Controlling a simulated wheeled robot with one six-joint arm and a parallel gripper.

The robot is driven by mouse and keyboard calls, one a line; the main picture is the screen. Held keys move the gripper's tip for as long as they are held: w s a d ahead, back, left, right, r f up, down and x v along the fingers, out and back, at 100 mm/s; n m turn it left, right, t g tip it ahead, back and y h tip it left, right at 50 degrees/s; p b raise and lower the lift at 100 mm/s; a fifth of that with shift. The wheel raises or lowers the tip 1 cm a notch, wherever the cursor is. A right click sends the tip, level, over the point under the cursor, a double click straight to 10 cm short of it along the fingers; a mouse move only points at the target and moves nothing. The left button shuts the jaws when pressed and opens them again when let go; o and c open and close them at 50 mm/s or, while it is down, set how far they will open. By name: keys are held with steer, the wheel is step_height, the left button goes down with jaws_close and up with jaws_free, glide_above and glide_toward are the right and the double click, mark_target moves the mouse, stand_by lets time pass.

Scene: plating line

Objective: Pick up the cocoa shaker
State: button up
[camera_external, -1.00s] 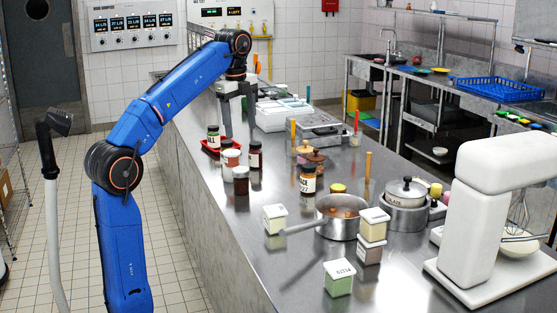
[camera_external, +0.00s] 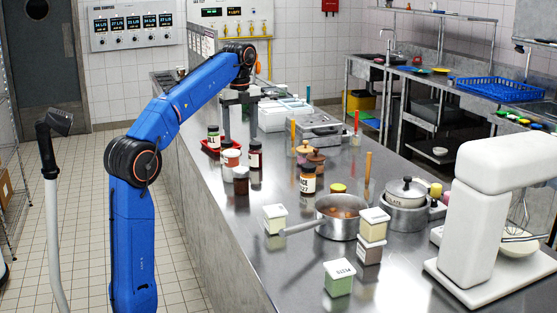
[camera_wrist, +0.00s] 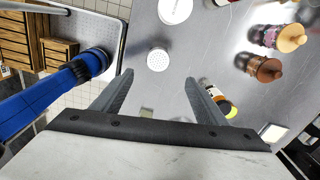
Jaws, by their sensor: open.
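The cocoa shaker seems to be the short dark-brown jar with a pale lid (camera_external: 241,181) near the table's left edge; I cannot read a label on it. In the wrist view its white, perforated round lid (camera_wrist: 158,60) shows from above, ahead of the fingers and between their lines. My gripper (camera_external: 239,120) points down above the left part of the table. In the wrist view my gripper (camera_wrist: 160,80) has its two fingers wide apart with nothing between them. The shaker stands upright, apart from the fingers.
A larger white-lidded jar (camera_external: 230,157) stands just behind the shaker, and a dark jar (camera_external: 255,155) to its right. A red tray (camera_external: 209,148) lies behind. Brown-topped mills (camera_wrist: 264,68) and a labelled jar (camera_wrist: 208,84) are on the right. The steel tabletop in front of the shaker is clear.

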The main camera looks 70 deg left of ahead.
mark_target(242, 169)
step_height(242, 169, down, 14)
steer(key=shift+r, duration=0.2)
steer(key=shift+s+f, duration=0.15)
steer(key=shift+f, duration=1.2)
steer(key=shift+s+f, duration=0.1)
steer(key=shift+f, duration=1.2)
steer(key=c, duration=1.2)
